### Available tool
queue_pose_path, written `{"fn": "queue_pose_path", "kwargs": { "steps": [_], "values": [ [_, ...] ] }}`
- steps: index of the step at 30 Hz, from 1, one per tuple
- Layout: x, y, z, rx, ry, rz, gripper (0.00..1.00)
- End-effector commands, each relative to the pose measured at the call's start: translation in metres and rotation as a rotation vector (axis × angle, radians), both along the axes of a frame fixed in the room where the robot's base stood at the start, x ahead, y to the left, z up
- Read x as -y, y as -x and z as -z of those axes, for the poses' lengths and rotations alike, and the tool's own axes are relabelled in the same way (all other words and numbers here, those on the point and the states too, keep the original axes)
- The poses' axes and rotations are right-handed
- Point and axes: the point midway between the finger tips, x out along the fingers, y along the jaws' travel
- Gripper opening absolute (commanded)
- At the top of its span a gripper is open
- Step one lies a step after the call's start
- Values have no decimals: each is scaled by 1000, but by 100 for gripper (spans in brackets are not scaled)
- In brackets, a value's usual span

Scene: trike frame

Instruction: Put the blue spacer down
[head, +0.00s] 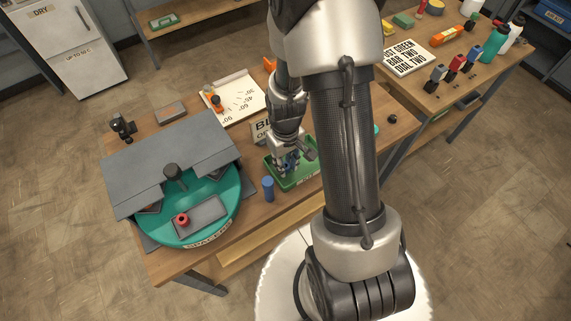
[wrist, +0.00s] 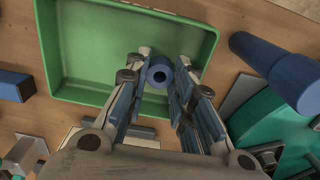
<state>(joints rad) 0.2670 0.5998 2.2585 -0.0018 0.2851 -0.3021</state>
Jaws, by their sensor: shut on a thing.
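The blue spacer (wrist: 160,73) is a short blue ring with a dark hole, seen nearly end-on in the wrist view. My gripper (wrist: 161,82) is shut on it, one finger on each side. The spacer is over the green tray (wrist: 85,85), near its edge; I cannot tell whether it touches the tray floor. In the head view my gripper (head: 289,166) points down at the tray (head: 299,181), and the spacer cannot be made out between the fingers.
A blue cylinder (head: 268,189) stands on the table beside the tray. A sign (head: 262,131) stands behind the tray. The tray's far part is bare.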

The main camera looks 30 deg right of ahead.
Motion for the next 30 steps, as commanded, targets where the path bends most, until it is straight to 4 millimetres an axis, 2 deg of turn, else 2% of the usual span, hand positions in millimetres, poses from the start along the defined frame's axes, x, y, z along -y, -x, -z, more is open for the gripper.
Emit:
{"fn": "queue_pose_path", "kwargs": {
  "steps": [1, 12, 13, 16, 26, 30],
  "values": [
    [0, 0, 5, 1, 0, 0, 10],
    [0, -1, 8, 2, 1, 0, 10],
    [0, -1, 7, 2, 1, 0, 25],
    [0, -1, 6, 2, 1, 0, 31],
    [0, -1, 4, 2, 1, 0, 31],
    [0, -1, -11, 3, 1, 0, 31]
  ]
}}
